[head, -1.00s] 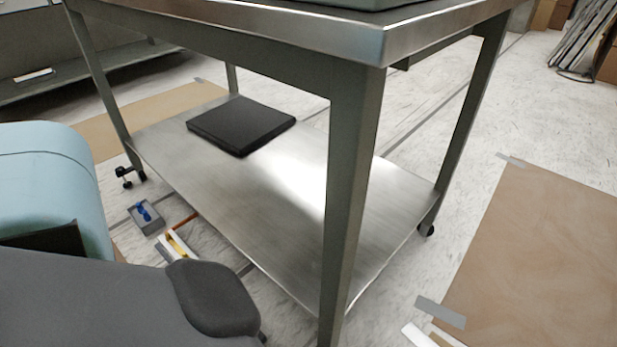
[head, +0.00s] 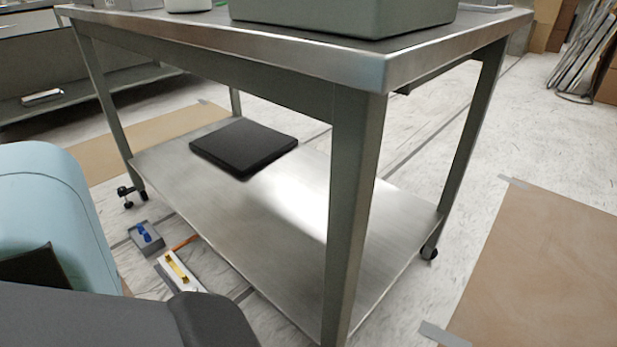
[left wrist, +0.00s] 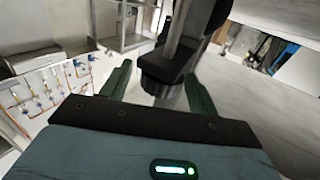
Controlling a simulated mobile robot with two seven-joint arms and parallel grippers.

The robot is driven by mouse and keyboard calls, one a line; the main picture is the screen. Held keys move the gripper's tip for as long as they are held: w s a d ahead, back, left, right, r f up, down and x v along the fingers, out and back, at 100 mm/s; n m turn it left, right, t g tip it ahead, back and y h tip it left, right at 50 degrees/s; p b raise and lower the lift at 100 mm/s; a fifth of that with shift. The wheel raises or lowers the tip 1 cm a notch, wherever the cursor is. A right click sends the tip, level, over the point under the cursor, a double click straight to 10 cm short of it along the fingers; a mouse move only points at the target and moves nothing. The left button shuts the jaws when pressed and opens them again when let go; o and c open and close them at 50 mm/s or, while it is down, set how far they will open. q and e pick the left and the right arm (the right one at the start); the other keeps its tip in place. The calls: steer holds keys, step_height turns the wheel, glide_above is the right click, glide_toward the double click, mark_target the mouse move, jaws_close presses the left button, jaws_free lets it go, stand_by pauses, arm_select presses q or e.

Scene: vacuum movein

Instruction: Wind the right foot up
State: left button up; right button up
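A steel bench with a lower shelf (head: 300,225) fills the middle of the head view. Its far-left leg ends in a black caster and a small black foot (head: 126,192) beside it. Another black caster or foot (head: 430,251) shows under the right leg. The near leg (head: 350,210) runs out of the bottom of the picture, so its foot is hidden. My left gripper (left wrist: 158,88) shows in the left wrist view with its two green fingers apart. A black cylindrical part (left wrist: 163,85) appears beyond and between them; I cannot tell contact. My right gripper is not in view.
A black flat slab (head: 243,147) lies on the shelf. A large grey-green box (head: 340,15) stands on the bench top. A grey tray with a blue item (head: 147,238) and a white tray (head: 178,272) lie on the floor. Brown sheets (head: 550,270) lie at right.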

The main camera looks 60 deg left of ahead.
arm_select(q)
steer(key=c, duration=0.9)
steer(key=n+y, duration=0.1)
steer(key=y, duration=0.1)
steer(key=shift+d+n+y, duration=0.1)
steer(key=shift+n+y, duration=0.2)
steer(key=shift+n, duration=0.1)
steer(key=shift+n+y, duration=0.6)
steer(key=shift+y, duration=0.5)
steer(key=o, duration=1)
steer(key=shift+c, duration=0.2)
steer(key=shift+s, duration=0.2)
